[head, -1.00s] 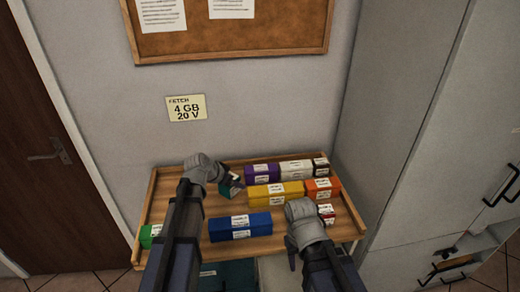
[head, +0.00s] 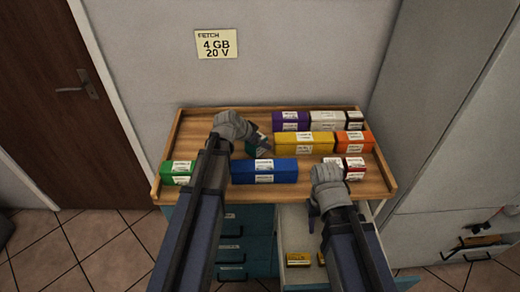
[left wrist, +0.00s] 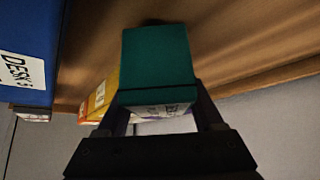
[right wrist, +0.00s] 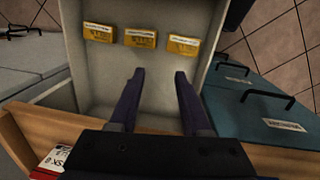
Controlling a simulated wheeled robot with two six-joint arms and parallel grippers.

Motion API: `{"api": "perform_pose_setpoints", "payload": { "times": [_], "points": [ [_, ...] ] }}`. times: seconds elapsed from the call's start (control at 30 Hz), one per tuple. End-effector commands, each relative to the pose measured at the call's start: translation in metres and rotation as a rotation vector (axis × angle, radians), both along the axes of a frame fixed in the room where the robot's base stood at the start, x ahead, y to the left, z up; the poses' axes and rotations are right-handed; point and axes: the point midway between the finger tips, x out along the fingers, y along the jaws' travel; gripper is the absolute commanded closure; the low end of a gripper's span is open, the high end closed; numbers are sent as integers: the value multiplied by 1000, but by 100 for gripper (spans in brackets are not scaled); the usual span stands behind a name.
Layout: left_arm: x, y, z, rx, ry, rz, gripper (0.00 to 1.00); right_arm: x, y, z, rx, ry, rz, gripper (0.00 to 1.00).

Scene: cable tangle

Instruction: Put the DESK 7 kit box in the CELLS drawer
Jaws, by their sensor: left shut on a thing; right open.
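A teal box (head: 252,149) is in my left gripper (head: 252,136), over the back left of the wooden tray top. In the left wrist view the teal box (left wrist: 157,65) sits between the two fingers; its white label is too oblique to read, so I cannot confirm it is DESK 7. My right gripper (head: 315,217) is open and empty at the tray's front edge. In the right wrist view its fingers (right wrist: 158,78) point into an open pale drawer (right wrist: 82,75). Three yellow packs (right wrist: 140,37) lie in that drawer. I cannot read a drawer name.
Blue (head: 264,171), green (head: 177,173), yellow (head: 304,144), purple (head: 291,121), white (head: 327,121) and orange (head: 354,141) boxes stand on the tray top (head: 205,150). Closed teal drawers (head: 232,254) are left of the open one. A grey cabinet (head: 440,130) stands right.

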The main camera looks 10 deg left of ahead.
Motion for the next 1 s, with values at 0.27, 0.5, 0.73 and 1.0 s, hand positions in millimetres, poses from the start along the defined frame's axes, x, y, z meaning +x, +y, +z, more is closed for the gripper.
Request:
{"api": "perform_pose_setpoints", "payload": {
  "times": [0.27,0.5,0.73,1.0],
  "points": [
    [0,0,-18,0,0,0,100,0,0,-18,0,0,0,52],
    [0,0,-21,0,0,0,100,0,0,-21,0,0,0,52],
    [0,0,-20,0,0,0,19,0,0,-20,0,0,0,52],
    [0,0,-18,0,0,0,19,0,0,-18,0,0,0,52]
  ]
}}
